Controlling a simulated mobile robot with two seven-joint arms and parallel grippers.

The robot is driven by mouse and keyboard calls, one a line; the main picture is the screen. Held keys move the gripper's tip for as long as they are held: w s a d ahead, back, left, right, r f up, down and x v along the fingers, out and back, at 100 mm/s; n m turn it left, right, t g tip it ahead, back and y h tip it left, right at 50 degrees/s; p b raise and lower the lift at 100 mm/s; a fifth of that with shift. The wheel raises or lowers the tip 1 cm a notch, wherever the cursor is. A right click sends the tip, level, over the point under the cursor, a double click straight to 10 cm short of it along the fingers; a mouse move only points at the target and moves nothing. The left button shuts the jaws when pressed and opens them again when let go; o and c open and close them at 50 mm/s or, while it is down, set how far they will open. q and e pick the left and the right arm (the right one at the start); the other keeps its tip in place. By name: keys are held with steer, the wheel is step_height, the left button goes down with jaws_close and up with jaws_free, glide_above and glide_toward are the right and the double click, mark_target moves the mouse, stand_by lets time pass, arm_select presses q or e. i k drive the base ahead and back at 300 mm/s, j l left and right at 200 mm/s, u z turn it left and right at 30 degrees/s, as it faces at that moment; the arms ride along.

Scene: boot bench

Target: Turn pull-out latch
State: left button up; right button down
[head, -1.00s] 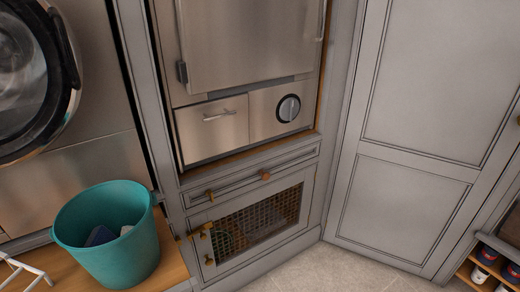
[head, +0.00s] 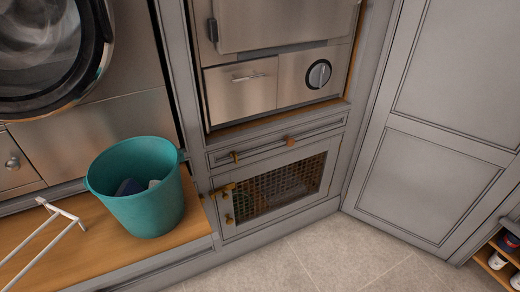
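A narrow grey pull-out front (head: 262,150) lies below the steel appliance. A small brass latch-like piece (head: 236,156) sits on its left part, and an orange-brown knob (head: 290,141) sits right of its middle. The pull-out looks closed. Below it is a mesh-fronted door (head: 275,187), also looking closed, with a brass fitting (head: 226,189) at its upper left and a small brass knob (head: 229,219) lower down. The brass pieces are too small to tell exactly how they are turned. Neither of my grippers is in view.
A teal bucket (head: 140,215) holding some items stands on the wooden bench (head: 190,225) at left, beside a white wire frame (head: 50,225). A round-doored machine (head: 45,55) is upper left. A tall grey door (head: 430,170) and a shoe shelf (head: 490,262) are right. The tiled floor (head: 330,255) is clear.

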mark_target(233, 154)
steer(key=i+l+z, duration=0.15)
steer(key=i+l, duration=0.2)
steer(key=l, duration=0.15)
steer(key=i+l+z, duration=0.15)
steer(key=i+l, duration=0.25)
steer(key=l, duration=0.1)
